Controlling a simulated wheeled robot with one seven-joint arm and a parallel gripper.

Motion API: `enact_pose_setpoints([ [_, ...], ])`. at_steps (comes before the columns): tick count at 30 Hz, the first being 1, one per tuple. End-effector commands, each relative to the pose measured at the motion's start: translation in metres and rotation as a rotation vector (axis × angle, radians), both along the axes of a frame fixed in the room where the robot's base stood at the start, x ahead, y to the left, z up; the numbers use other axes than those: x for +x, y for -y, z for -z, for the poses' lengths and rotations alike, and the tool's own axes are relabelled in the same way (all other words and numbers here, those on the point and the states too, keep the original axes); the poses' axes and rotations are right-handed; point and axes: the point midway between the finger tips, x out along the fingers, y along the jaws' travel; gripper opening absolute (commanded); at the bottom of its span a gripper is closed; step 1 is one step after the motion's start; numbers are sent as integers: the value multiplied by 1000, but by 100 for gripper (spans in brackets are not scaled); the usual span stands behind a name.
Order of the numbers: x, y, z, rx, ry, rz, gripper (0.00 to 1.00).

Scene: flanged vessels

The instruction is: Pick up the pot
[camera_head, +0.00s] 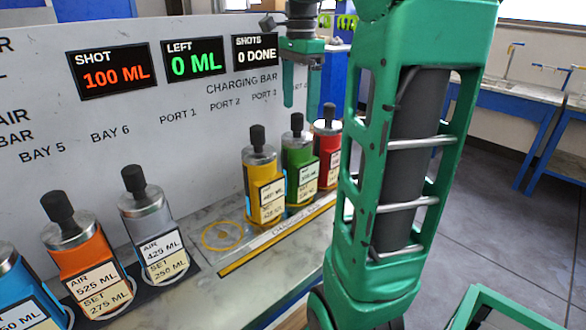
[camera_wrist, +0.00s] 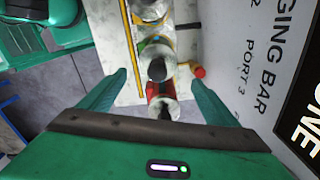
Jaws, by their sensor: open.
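Several pots with metal tops and black knobs stand upright. On the charging bar are a yellow pot (camera_head: 263,190), a green pot (camera_head: 299,165) and a red pot (camera_head: 328,140), partly hidden by my arm. A grey pot (camera_head: 152,220), an orange pot (camera_head: 80,255) and a blue pot (camera_head: 18,290) stand at the left. My gripper (camera_head: 300,104) is open and empty, pointing down above the right end of the bar. In the wrist view, the red pot (camera_wrist: 163,104) lies between my open fingers (camera_wrist: 160,74), apart from both, with the green pot (camera_wrist: 157,55) beyond it.
An upright panel (camera_head: 150,110) with displays reading SHOT 100 ML, LEFT 0 ML and SHOTS 0 DONE stands behind the pots. An empty yellow ring (camera_head: 222,235) marks the counter left of the yellow pot. Blue-framed benches (camera_head: 520,100) stand at the right beyond open floor.

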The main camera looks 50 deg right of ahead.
Motion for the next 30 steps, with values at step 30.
enact_pose_setpoints([
  [30,-1,-9,74,0,1,-10,74],
])
